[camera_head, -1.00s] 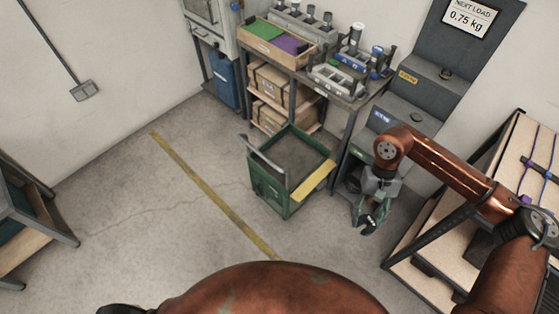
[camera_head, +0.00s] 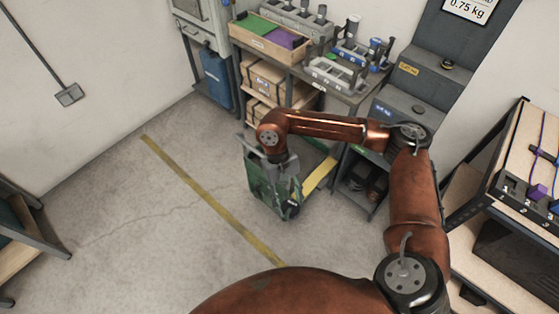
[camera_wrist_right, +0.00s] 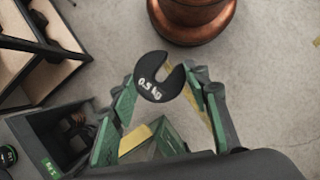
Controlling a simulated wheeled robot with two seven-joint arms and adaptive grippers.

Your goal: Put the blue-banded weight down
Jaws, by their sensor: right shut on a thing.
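My left gripper is not in view.
A grey stepped stand with a blue label (camera_head: 382,112) and a yellow label (camera_head: 408,68) stands behind my right arm. Small dark discs lie on its steps. A bench (camera_head: 352,98) holds racks and a wooden tray (camera_head: 268,36).

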